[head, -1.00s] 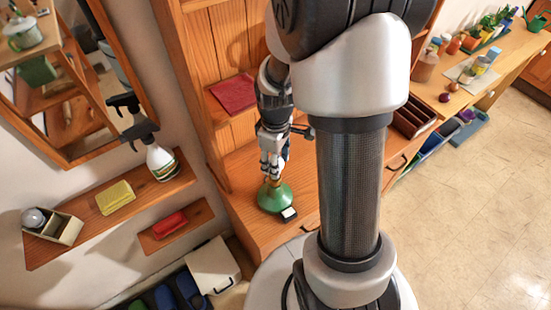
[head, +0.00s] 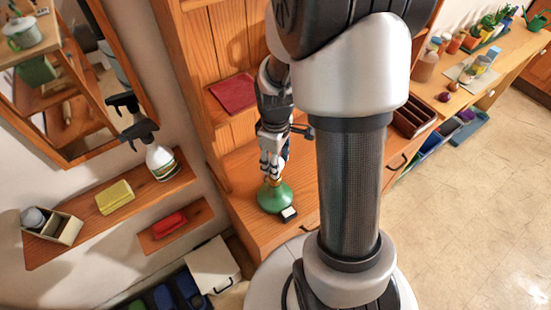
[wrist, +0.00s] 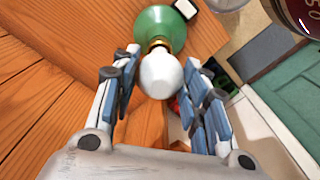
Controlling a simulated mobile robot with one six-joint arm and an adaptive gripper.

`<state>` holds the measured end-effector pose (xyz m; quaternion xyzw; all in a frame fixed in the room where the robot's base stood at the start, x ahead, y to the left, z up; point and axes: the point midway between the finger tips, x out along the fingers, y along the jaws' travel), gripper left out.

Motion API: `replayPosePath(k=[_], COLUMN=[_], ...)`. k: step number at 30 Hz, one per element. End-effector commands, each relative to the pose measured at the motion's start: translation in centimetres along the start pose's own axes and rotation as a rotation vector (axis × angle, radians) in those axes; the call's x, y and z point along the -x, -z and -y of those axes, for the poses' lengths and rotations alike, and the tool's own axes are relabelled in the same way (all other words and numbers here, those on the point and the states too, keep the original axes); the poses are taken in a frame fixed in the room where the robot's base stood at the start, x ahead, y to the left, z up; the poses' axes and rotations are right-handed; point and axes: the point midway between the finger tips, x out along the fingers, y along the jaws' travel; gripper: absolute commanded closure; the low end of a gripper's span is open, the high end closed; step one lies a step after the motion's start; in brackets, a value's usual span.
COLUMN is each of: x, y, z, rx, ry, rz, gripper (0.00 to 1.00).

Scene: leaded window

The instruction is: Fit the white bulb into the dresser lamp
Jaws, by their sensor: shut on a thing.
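The dresser lamp has a round green base (head: 275,197) and stands on the wooden dresser top. In the wrist view the green base (wrist: 160,24) carries a brass socket (wrist: 158,45). The white bulb (wrist: 160,76) is between the fingers of my gripper (wrist: 161,66), which is shut on it. The bulb's neck end points at the brass socket and meets it in the picture. I cannot tell how deep it sits. In the head view my gripper (head: 273,167) points down right above the lamp, and the fingers partly hide the bulb.
A small black-and-white block (head: 288,214) is beside the lamp base. A red book-like item (head: 233,94) lies at the back of the dresser. A wall shelf (head: 92,222) at left holds a spray bottle (head: 161,161), a yellow sponge (head: 115,197) and a divided box (head: 62,230).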

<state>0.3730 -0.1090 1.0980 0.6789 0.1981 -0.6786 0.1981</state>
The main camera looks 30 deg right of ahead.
Motion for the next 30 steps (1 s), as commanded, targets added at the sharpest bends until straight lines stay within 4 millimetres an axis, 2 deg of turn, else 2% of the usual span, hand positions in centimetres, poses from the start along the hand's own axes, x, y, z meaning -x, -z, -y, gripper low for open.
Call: replayPosePath(k=[30], x=[-1.2], y=[0.0], z=[0.0], rx=[0.0], ry=[0.0], rz=[0.0], gripper=[0.71])
